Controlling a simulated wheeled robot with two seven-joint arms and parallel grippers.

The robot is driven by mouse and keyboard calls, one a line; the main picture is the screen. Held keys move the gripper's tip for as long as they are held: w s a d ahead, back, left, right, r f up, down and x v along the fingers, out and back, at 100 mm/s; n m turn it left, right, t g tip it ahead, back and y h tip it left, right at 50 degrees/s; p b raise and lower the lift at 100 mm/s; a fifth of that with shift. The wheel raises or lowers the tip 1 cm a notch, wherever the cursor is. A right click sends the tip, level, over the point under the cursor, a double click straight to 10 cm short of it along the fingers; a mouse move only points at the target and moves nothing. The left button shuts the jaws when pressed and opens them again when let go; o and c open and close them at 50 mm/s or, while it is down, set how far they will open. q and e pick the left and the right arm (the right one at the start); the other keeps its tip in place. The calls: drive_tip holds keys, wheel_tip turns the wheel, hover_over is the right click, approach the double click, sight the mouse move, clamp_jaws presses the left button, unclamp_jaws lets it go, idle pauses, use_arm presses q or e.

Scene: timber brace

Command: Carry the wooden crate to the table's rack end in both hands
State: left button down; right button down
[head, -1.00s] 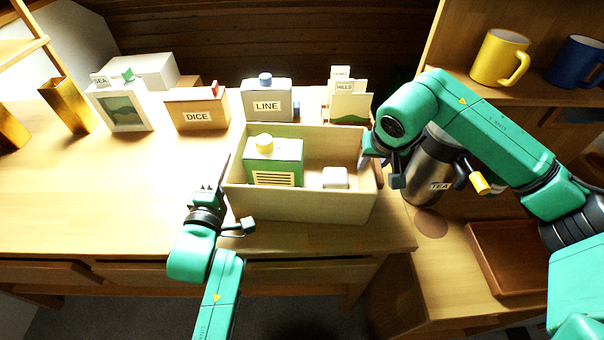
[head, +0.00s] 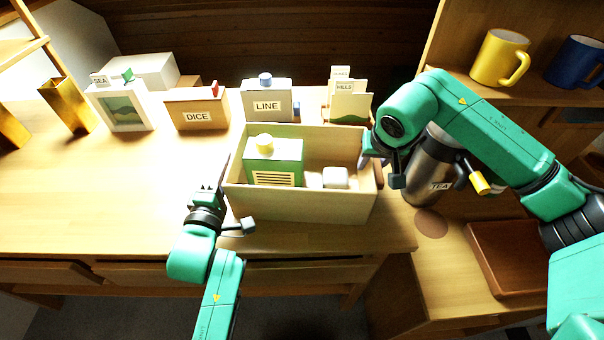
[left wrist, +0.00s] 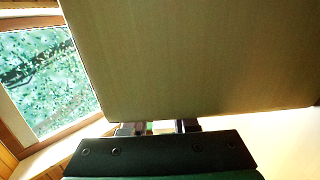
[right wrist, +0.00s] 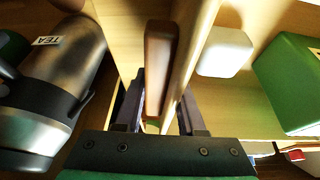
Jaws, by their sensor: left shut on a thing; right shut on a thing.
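The wooden crate (head: 298,203) is open-topped and pale, in the middle of the head view at the table's right part. Inside are a green box with a yellow knob (head: 274,163) and a small white block (head: 335,177). My left gripper (head: 224,190) is shut on the crate's left end. In the left wrist view the crate's wall (left wrist: 190,60) hides most of the grip. My right gripper (head: 375,160) is shut on the right end. In the right wrist view its fingers (right wrist: 158,112) straddle the wall beside a brown handle (right wrist: 160,65). Whether the crate touches the table is unclear.
Behind the crate stand the LINE box (head: 266,102) and the HILLS holder (head: 350,105). The DICE box (head: 197,112) and SEA frame (head: 122,108) are further left. A steel TEA flask (head: 430,175) stands close on the right. The tabletop (head: 110,190) left of the crate is clear.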

idle(0.4)
